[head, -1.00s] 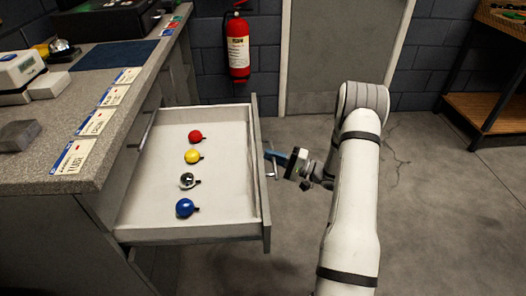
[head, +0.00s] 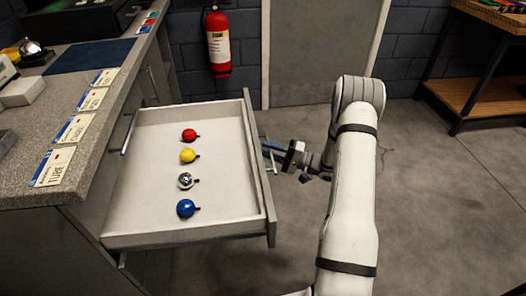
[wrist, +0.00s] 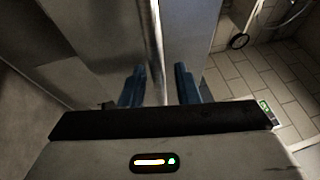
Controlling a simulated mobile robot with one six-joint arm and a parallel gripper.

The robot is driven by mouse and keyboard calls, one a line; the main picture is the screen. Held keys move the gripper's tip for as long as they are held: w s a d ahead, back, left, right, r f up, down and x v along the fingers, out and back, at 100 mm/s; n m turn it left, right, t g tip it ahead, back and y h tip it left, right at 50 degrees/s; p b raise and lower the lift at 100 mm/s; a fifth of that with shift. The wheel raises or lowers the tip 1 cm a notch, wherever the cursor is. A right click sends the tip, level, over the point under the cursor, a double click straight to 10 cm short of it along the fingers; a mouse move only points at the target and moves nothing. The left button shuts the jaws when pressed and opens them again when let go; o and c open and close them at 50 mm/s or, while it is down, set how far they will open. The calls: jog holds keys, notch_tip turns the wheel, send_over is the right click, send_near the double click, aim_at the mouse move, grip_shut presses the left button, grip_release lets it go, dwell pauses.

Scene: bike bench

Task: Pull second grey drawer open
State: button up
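The grey drawer (head: 259,170) under the counter is pulled well out, below another drawer front with its own handle (head: 130,131). Inside lie a red ball (head: 189,135), a yellow ball (head: 188,155), a chrome ball (head: 185,181) and a blue ball (head: 186,208), each with a small dark stub. My gripper (head: 268,147) is at the open drawer's bar handle (head: 272,165). In the wrist view, a bright bar (wrist: 155,45) runs between my gripper's blue fingers (wrist: 159,80). The fingers stand apart, with a gap beside the bar; contact is unclear.
The grey counter (head: 35,175) at left carries several plates with lettering and a blue mat (head: 92,56). A fire extinguisher (head: 218,42) hangs on the back wall beside a door (head: 320,50). A shelf stand (head: 475,85) is at right. The floor right of my arm is clear.

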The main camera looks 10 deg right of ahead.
jog(key=shift+o, duration=0.2)
jog(key=shift+s, duration=0.1)
jog(key=p+v, duration=0.1)
jog(key=v, duration=0.6)
jog(key=shift+s+d+f, duration=0.15)
jog(key=shift+s+d, duration=0.05)
jog(key=shift+d, duration=0.1)
